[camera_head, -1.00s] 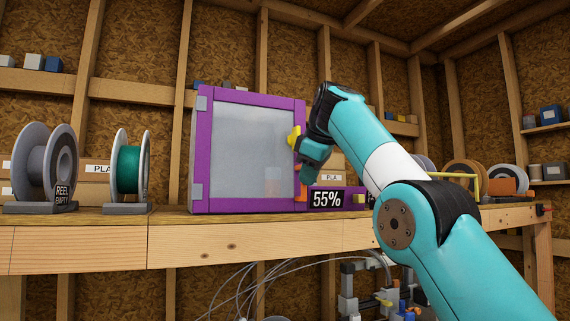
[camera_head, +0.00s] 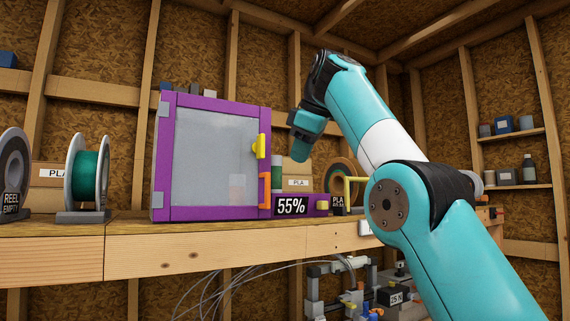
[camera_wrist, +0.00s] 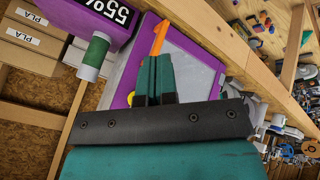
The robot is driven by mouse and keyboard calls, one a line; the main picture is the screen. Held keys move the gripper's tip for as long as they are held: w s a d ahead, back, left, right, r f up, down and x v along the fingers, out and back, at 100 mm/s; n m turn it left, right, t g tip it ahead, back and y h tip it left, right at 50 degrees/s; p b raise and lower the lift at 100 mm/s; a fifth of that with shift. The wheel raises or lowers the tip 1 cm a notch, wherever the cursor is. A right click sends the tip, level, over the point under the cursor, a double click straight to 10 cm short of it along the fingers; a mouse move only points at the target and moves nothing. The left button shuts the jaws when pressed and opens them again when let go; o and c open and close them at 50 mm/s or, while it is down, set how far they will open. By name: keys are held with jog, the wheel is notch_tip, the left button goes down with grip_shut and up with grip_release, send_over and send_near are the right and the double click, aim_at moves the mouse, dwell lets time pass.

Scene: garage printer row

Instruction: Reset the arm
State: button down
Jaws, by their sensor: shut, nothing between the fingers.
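My gripper (camera_wrist: 155,80) shows in the wrist view with its two teal fingers together and nothing between them. In the head view my gripper (camera_head: 299,150) hangs from the raised teal and white arm, in front of the shelf boxes and to the right of the purple-framed cabinet (camera_head: 212,102). The cabinet's translucent door looks shut, with a yellow handle (camera_head: 259,146) and an orange piece (camera_head: 264,190) at its right edge. In the wrist view the orange piece (camera_wrist: 160,38) appears just beyond the fingertips; I cannot tell the gap.
A 55% display (camera_head: 291,206) sits right of the cabinet on the wooden bench (camera_head: 200,250). A green spool (camera_head: 88,172) and a reel marked empty (camera_head: 12,170) stand to the left. PLA boxes (camera_head: 297,181) stand behind. Open air surrounds the raised arm.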

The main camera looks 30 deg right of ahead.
jog(key=s+a+f+g+y+b, duration=0.15)
jog(key=s+a+f+b, duration=0.35)
jog(key=f, duration=0.9)
jog(key=s+a+f+g+h+b, duration=0.15)
jog(key=s+a+f, duration=0.35)
jog(key=f, duration=0.9)
jog(key=s+a+f+m+g+y+b, duration=0.1)
jog(key=s+a+f+g+y+b, duration=0.1)
jog(key=s+f, duration=0.8)
jog(key=s+a+f+m+g+y+b, duration=0.1)
jog(key=s+a+f, duration=0.4)
jog(key=s+f, duration=0.5)
jog(key=shift+s+a+f+m+g+y+b, duration=0.2)
jog(key=shift+f+m+g+y+b, duration=0.15)
jog(key=shift+g+b, duration=0.3)
